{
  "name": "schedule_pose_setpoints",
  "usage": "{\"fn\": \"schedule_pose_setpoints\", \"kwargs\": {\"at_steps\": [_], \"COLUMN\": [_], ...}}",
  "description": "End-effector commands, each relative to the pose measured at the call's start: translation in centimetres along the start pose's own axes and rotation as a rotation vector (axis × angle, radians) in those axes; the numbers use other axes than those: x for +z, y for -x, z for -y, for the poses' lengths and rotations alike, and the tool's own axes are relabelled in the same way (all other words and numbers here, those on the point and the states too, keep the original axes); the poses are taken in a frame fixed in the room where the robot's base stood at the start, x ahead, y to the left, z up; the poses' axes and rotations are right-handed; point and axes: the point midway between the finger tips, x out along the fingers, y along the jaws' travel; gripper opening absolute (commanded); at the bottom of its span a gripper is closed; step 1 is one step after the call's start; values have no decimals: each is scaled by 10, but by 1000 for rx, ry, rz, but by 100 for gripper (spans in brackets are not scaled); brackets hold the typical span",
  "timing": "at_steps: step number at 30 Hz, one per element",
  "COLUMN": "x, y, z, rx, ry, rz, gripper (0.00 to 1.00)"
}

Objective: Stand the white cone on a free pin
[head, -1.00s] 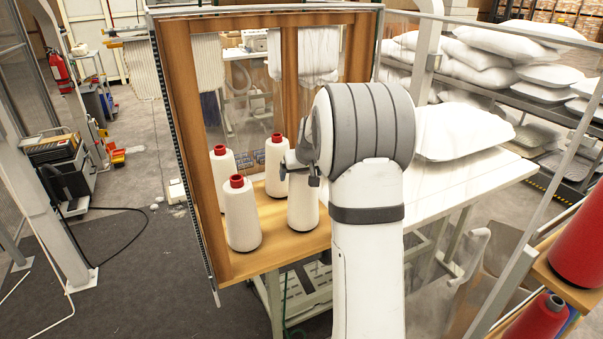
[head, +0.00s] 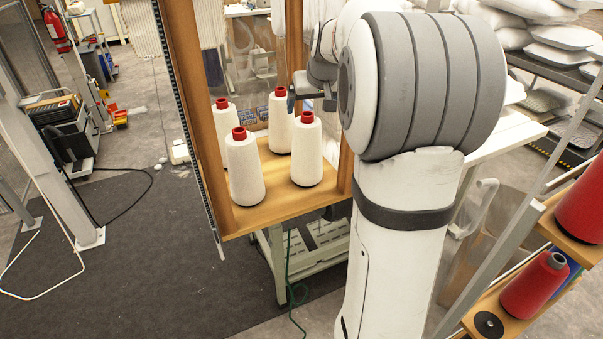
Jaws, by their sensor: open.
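Several white cones with red tops stand upright on a wooden shelf (head: 270,205) inside a wood frame. One is at the front right (head: 306,158), one at the front left (head: 244,172), one behind in the middle (head: 280,125) and one at the back left (head: 222,118). My gripper (head: 310,104) is open and empty. Its dark fingers appear just above the front right cone's red top, apart from it. The pins under the cones are hidden, and I see no bare pin.
My arm covers the right of the frame. Red cones (head: 535,285) stand on a wooden rack at the lower right, beside a dark disc (head: 488,324). White pillows (head: 560,60) lie on racks at the back right.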

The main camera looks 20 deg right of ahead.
Motion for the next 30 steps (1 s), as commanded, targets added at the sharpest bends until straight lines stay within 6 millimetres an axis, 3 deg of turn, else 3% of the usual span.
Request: {"fn": "schedule_pose_setpoints", "kwargs": {"at_steps": [5,8,12,15,19,21,24,30], "x": [34,81,164,221,280,301,318,323], "y": [23,47,77,91,101,103,104,104], "z": [31,62,98,112,120,121,125,125], "rx": [-20,-39,-59,-66,-67,-67,-65,-64], "ry": [21,46,84,109,133,143,150,151], "rz": [32,77,148,195,241,259,272,278], "gripper": [91,91,91,91,91,91,91,91]}}
